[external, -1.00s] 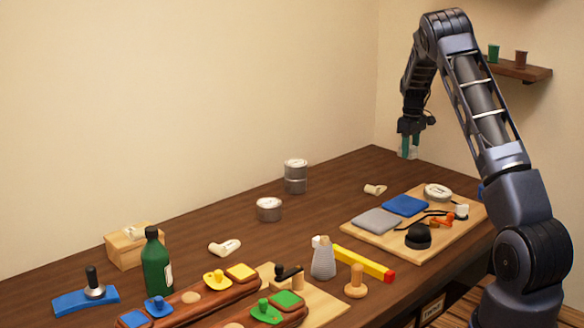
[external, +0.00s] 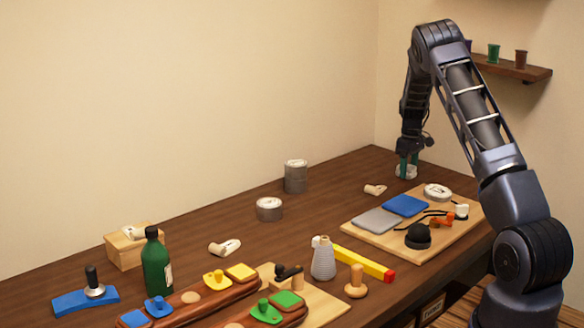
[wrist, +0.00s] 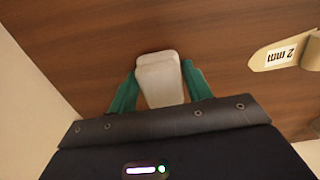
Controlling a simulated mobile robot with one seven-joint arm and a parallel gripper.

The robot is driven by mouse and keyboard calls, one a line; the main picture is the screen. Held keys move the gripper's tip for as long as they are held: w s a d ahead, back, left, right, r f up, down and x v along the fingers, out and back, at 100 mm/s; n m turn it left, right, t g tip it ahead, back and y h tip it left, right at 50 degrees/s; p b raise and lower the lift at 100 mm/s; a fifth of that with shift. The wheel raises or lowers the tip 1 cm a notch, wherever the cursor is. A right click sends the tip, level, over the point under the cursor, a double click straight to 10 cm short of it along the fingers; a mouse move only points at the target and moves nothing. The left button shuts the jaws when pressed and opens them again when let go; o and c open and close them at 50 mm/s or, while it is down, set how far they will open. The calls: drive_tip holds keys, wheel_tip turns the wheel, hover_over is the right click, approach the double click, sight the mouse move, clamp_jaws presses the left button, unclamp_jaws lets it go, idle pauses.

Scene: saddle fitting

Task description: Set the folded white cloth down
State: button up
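The folded white cloth (wrist: 160,80) is between the two green fingers of my gripper (wrist: 160,72) in the wrist view, with a finger close against each side. In the external view my gripper (external: 409,164) points down at the far right of the table, and the cloth (external: 406,172) shows pale at its fingertips. The cloth is at or just above the wooden table top (external: 325,212); I cannot tell whether it touches. My gripper looks shut on it.
A beige piece marked "2 mm" (wrist: 284,54) lies right of the cloth in the wrist view. In the external view a board (external: 375,243) with blue and grey folded cloths is nearer the camera. Tins (external: 295,177) stand to the left.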

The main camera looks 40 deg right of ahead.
sight(409, 166)
drive_tip(key=shift+o, duration=1.4)
drive_tip(key=shift+r, duration=0.15)
wheel_tip(409, 166, up, 11)
drive_tip(key=s+a+r+t, duration=0.1)
drive_tip(key=s+a+r, duration=0.3)
drive_tip(key=a+r, duration=0.5)
drive_tip(key=s+a+r+t, duration=0.1)
drive_tip(key=s+a+r, duration=0.3)
drive_tip(key=a+r, duration=0.55)
drive_tip(key=s+a+r, duration=0.5)
drive_tip(key=a, duration=0.8)
drive_tip(key=s+a+r+t, duration=0.1)
drive_tip(key=s+a+r, duration=0.2)
drive_tip(key=s+a, duration=1.15)
drive_tip(key=s+a+f, duration=0.2)
drive_tip(key=s+a, duration=0.1)
drive_tip(key=s, duration=0.4)
drive_tip(key=s+a+f+t, duration=0.1)
drive_tip(key=s+a+f, duration=0.2)
drive_tip(key=s, duration=0.4)
drive_tip(key=shift+s+t, duration=0.2)
drive_tip(key=shift+t, duration=0.1)
